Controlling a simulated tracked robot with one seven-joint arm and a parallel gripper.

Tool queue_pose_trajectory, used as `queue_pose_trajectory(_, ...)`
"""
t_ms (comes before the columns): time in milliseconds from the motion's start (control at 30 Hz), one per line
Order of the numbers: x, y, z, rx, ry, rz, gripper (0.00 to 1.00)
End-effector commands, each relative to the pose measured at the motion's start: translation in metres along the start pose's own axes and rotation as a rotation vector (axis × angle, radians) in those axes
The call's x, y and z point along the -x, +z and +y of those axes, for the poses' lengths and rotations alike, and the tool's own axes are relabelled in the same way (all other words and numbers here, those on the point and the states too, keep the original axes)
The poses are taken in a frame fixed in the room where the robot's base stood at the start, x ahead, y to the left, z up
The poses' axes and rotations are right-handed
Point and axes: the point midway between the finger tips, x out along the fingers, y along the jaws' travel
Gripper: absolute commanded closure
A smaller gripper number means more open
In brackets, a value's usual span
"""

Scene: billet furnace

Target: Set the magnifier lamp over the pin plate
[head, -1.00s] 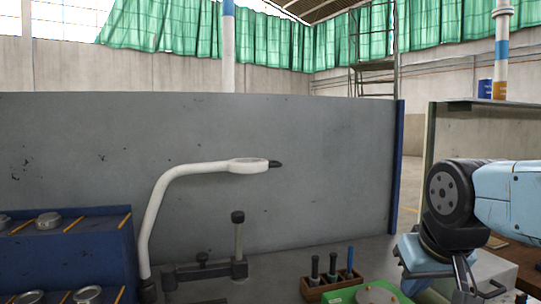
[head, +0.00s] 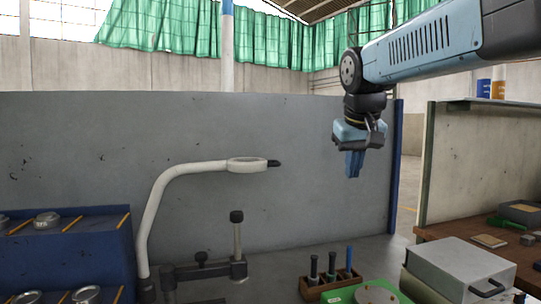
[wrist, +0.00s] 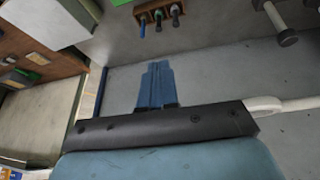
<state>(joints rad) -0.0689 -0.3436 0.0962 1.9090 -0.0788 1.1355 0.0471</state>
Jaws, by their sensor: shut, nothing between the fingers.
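The magnifier lamp has a white ring head (head: 247,164) with a short dark handle (head: 274,163) at its tip. Its bent white arm (head: 155,205) rises from a dark base at the lower left of the bench. In the wrist view part of the white lamp (wrist: 265,104) shows at the right edge, behind my gripper's dark body. My gripper (head: 353,172) hangs in the air to the right of the lamp head, fingers pointing down. Its blue fingers (wrist: 156,72) are together and empty. I cannot pick out the pin plate with certainty; a green-edged round plate (head: 375,295) is cut off at the bottom.
A dark stand with a post (head: 237,235) is below the lamp head. A wooden rack (head: 328,285) holds several tools. A blue stepped shelf (head: 90,245) with metal lids is at left. A grey box (head: 460,268) stands at right. A grey panel (head: 90,150) closes the back.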

Motion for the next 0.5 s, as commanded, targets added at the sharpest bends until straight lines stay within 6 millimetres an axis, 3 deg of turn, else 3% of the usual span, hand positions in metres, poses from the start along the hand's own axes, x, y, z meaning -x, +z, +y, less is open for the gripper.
queue_pose_trajectory(33,0.002,-0.024,-0.006,0.014,-0.002,-0.005,1.00)
queue_pose_trajectory(100,0.007,-0.052,-0.015,0.030,-0.003,-0.008,1.00)
queue_pose_trajectory(500,0.011,-0.194,-0.068,0.091,-0.031,-0.032,1.00)
